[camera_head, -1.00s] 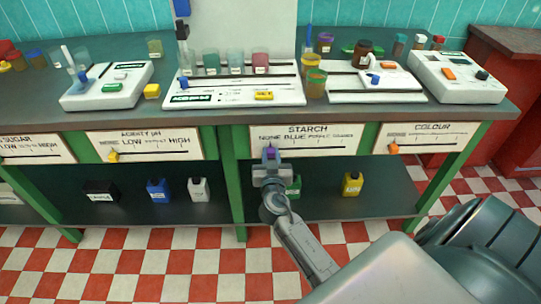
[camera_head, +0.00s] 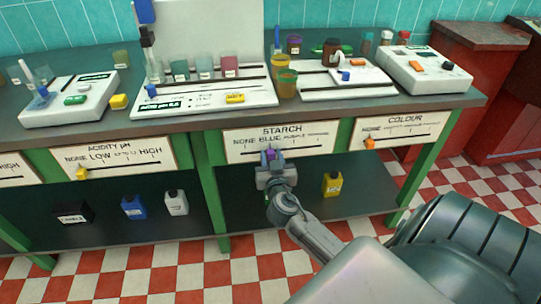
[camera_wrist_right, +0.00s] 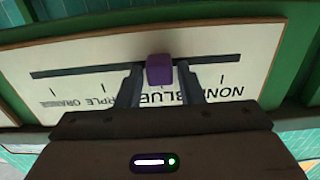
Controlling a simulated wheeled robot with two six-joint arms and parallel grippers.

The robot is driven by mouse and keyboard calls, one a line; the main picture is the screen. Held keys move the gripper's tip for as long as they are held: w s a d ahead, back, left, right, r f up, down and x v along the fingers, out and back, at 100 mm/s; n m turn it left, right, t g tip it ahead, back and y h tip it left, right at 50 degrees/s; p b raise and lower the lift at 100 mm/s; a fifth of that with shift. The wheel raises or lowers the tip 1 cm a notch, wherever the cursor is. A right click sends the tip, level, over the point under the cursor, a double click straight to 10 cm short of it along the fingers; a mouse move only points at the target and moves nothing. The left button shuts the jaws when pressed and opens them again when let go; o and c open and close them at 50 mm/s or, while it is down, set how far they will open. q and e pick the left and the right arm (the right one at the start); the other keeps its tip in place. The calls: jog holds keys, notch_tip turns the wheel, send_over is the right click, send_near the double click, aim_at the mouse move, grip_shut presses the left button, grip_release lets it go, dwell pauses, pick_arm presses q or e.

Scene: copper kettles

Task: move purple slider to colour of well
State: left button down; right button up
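The purple slider (camera_head: 270,154) sits on the STARCH scale panel (camera_head: 318,139), under the word BLUE. In the right wrist view the purple slider (camera_wrist_right: 159,70) is on the dark slot, with the panel lettering upside down. My right gripper (camera_head: 270,165) is at the slider. A white tile with a blue knob (camera_head: 345,76) lies on the bench above the panel; the colour inside any well there is too small to tell. My left gripper is out of view.
The COLOUR panel with an orange slider (camera_head: 369,143) is to the right, the ACIDITY panel with a yellow slider (camera_head: 82,173) to the left. Bottles, including a yellow one (camera_head: 332,183), stand on the shelf below. Cups (camera_head: 230,67) and devices fill the bench top.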

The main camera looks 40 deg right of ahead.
jog(key=shift+o, duration=0.7)
jog(key=shift+s+a, duration=0.15)
jog(key=shift+s, duration=0.1)
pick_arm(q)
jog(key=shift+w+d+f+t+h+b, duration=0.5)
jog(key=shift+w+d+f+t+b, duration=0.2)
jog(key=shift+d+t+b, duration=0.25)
pick_arm(e)
jog(key=v, duration=1)
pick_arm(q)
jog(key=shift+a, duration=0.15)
pick_arm(e)
jog(key=shift+a, duration=0.1)
